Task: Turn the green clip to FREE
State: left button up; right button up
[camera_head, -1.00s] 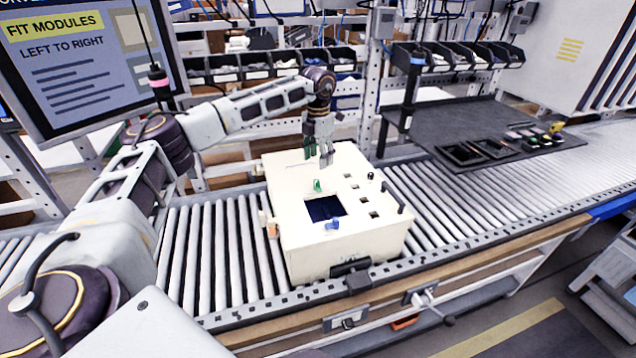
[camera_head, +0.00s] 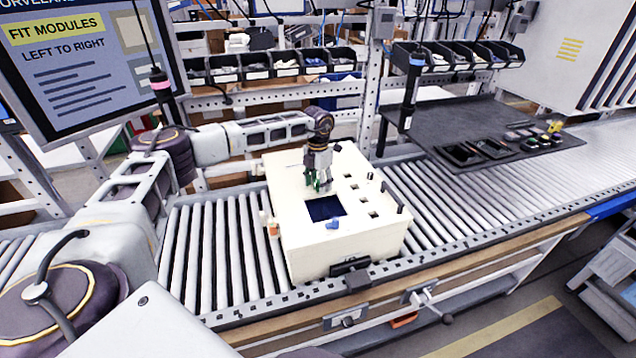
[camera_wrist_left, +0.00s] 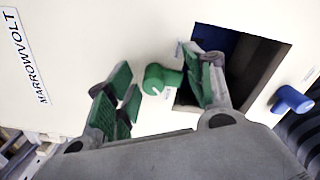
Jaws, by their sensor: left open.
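The green clip (camera_wrist_left: 161,79) is a round knob on the top of a cream box (camera_head: 362,239), beside a dark square opening (camera_head: 325,208). In the left wrist view it stands between the two green-padded fingers of my left gripper (camera_wrist_left: 165,92), and a small label next to it is partly hidden. In the head view my left gripper (camera_head: 318,185) is low over the box top and mostly hides the clip. My left gripper is open; I cannot tell whether a finger touches the clip. A blue clip (camera_head: 332,224) sits at the opening's near edge. My right gripper is not in view.
The box stands on a roller conveyor (camera_head: 480,190). Dark posts (camera_head: 392,197) rise from its right side. A black mat (camera_head: 470,125) with small parts lies to the right. A monitor (camera_head: 85,60) stands at the back left, and bins (camera_head: 270,65) line the back.

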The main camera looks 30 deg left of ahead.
pick_arm(q)
jog(key=c, duration=0.9)
jog(key=shift+o, duration=0.2)
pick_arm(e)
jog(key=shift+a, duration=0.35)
